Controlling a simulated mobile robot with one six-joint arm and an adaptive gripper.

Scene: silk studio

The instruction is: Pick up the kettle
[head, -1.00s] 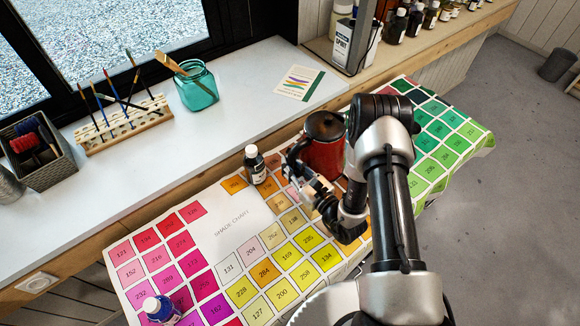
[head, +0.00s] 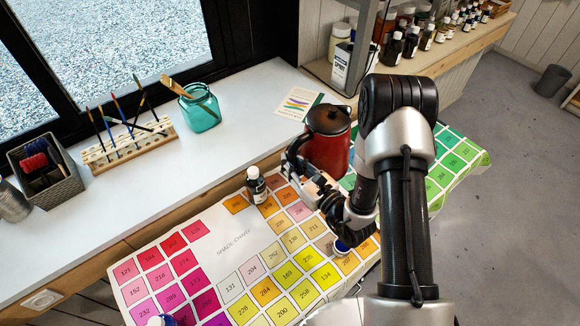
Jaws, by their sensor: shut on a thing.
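The kettle (head: 329,147) is red with a black lid and knob. It is upright, near the back edge of the shade chart cloth, and it now stands higher in the picture than the cloth around it. My gripper (head: 300,165) is at the kettle's left front side, shut on it. The fingertips and the kettle's handle are small and partly hidden, so the exact grip point is hard to see. My arm hides part of the cloth to the right of the kettle.
A small dark bottle (head: 256,184) stands on the shade chart (head: 232,238), left of my gripper. A blue-capped bottle (head: 342,246) shows beside my wrist, and another (head: 162,320) at the lower edge. The sill behind holds a teal jar (head: 199,108) and a brush rack (head: 130,146).

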